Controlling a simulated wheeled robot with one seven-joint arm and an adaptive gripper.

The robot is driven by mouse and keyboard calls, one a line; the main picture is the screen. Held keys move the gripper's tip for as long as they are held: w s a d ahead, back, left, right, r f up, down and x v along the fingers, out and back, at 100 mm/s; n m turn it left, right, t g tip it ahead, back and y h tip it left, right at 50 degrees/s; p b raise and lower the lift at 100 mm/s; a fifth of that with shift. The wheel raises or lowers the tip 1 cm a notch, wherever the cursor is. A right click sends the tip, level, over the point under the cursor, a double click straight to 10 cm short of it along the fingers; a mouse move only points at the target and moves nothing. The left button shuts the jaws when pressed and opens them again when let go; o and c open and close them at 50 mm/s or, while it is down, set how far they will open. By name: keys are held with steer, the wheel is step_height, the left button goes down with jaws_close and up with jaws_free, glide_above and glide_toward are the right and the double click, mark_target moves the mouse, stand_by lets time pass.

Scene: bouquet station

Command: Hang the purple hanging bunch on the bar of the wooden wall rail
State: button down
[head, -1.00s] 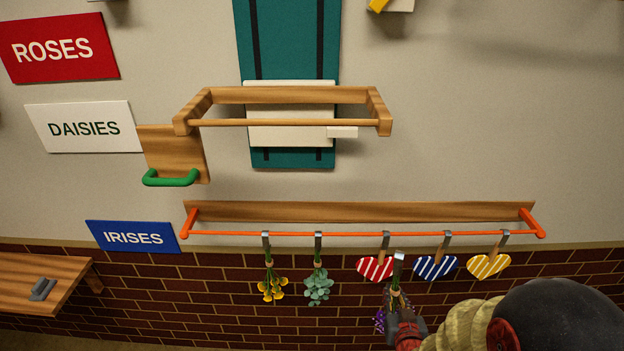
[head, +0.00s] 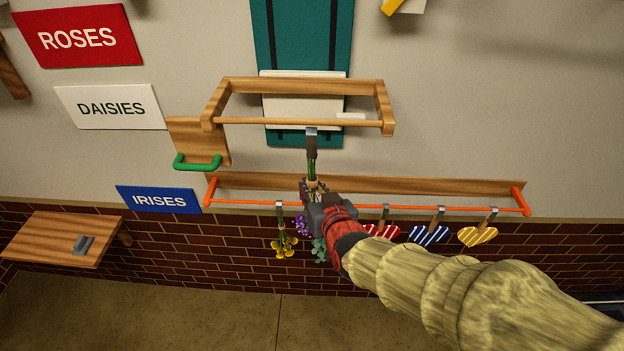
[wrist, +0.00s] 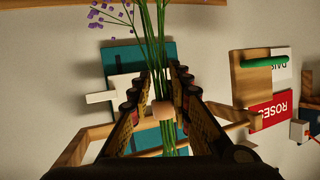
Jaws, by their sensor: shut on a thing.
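My gripper (head: 314,190) is shut on the stems of the purple hanging bunch, at its tan binding (wrist: 163,112). The purple flowers (head: 302,226) hang below the gripper, and in the wrist view they show at the top left (wrist: 108,18). The bunch's metal hook (head: 311,143) points up, its top just below the bar in the head view; I cannot tell the gap in depth. The wooden wall rail (head: 300,86) is upper middle, with a thin wooden bar (head: 255,121) across its front. The bar is bare.
Below is an orange rail (head: 250,204) carrying a yellow bunch (head: 284,246), a green bunch (head: 319,250) partly behind my gripper, and striped hearts (head: 429,235). A green handle (head: 198,162) on a wooden plate sits left of the wooden rail. A wooden shelf (head: 50,235) is at lower left.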

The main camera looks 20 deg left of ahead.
steer(key=w+a+f+b, duration=0.1)
steer(key=w+a+f, duration=0.1)
steer(key=w, duration=0.6)
steer(key=shift+w+f, duration=0.35)
steer(key=shift+f, duration=0.2)
stand_by(0.7)
steer(key=shift+a, duration=0.1)
steer(key=c, duration=1.6)
jaws_free()
steer(key=shift+o, duration=0.2)
steer(key=shift+s, duration=0.1)
